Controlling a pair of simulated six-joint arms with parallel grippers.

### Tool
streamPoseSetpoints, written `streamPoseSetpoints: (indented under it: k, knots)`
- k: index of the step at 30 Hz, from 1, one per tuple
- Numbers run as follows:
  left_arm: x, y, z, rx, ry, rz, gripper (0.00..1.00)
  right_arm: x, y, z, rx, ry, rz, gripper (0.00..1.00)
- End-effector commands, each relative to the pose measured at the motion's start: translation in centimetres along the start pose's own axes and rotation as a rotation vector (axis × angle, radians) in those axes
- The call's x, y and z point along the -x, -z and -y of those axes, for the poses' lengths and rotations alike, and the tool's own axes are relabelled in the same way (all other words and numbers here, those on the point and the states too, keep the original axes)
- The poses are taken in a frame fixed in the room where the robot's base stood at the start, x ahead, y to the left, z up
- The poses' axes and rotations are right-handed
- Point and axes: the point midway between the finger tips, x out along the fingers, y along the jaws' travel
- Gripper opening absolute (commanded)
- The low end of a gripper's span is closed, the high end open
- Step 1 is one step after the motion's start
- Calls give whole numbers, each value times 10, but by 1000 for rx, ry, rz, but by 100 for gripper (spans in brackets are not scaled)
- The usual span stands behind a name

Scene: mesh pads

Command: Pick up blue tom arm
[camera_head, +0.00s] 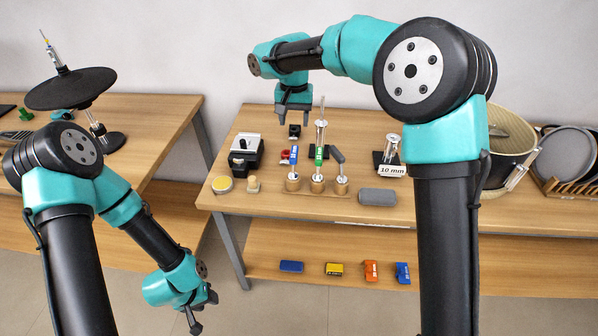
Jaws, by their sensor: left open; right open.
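A slim piece with a blue and white band (294,157), which looks like the blue tom arm, stands upright on a wooden stand (308,193) on the right table. Beside it on the same stand are a green-banded piece (319,153) and a dark grey one (341,168). My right gripper (293,117) is open, pointing down above and behind the blue-banded piece, apparently apart from it. My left gripper (204,312) is open and empty, low in front of the tables, far from the stand. Whether the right fingers line up with the piece in depth is hard to tell.
A 10 mm sign (392,170) and a drum-like pot (508,150) are right. Several small boxes, including a blue one (291,266), sit on the lower shelf.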

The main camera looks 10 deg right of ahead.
Motion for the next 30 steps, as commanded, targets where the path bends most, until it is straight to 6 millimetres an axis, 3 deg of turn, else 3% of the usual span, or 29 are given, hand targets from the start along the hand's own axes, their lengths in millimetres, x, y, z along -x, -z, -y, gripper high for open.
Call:
streamPoseSetpoints:
  k: [3,14,30]
  knots:
    - [0,0,0,0,0,0,43,8,2,2,-7,-4,-9,55]
    - [0,0,0,0,0,0,43,2,1,1,-7,-5,-6,55]
    - [0,0,0,0,0,0,43,-83,2,1,-6,-6,-4,55]
